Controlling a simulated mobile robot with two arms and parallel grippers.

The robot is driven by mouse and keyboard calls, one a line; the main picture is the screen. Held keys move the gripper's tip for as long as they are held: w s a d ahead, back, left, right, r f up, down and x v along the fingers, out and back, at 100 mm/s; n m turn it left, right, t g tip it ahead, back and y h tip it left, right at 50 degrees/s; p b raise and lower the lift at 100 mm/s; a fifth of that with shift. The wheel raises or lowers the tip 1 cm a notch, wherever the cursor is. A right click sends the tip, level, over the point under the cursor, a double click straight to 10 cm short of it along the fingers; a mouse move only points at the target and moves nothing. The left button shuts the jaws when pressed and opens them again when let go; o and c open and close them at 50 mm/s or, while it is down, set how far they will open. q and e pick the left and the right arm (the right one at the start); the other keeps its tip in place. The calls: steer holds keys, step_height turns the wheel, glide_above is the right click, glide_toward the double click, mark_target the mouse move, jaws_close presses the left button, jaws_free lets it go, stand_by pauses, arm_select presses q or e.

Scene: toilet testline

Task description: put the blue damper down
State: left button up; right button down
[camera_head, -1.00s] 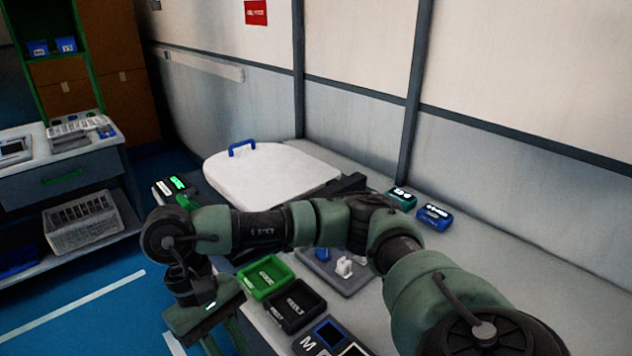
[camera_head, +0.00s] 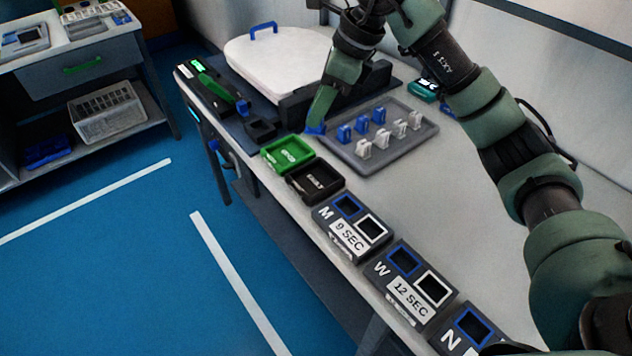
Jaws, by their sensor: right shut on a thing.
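My right gripper (camera_head: 318,122) reaches down from the top of the view, at the left end of the grey tray (camera_head: 416,146). It is shut on a blue damper (camera_head: 314,130), of which only a small part shows below the green fingers. The damper is at the tray's left corner; I cannot tell whether it touches the tray. Other blue dampers (camera_head: 344,133) and a row of white dampers (camera_head: 363,148) stand upright in the tray. My left gripper is out of view.
A green bin (camera_head: 288,152) and a black bin (camera_head: 315,182) sit left of and in front of the tray. Labelled timer blocks (camera_head: 350,228) line the bench's front edge. The white toilet lid (camera_head: 275,60) lies behind in a dark fixture.

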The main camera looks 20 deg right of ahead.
steer(key=f+m, duration=0.1)
steer(key=f, duration=0.5)
steer(key=w+f+m+t, duration=0.1)
steer(key=f, duration=0.4)
steer(key=w+f+m+p, duration=0.1)
steer(key=f+m, duration=0.1)
steer(key=f, duration=0.4)
steer(key=shift+w+d+f+h, duration=0.15)
steer(key=shift+d+f+h, duration=0.1)
steer(key=shift+f+h, duration=0.15)
steer(key=shift+f, duration=0.15)
steer(key=c, duration=1.2)
jaws_free()
steer(key=shift+r, duration=0.2)
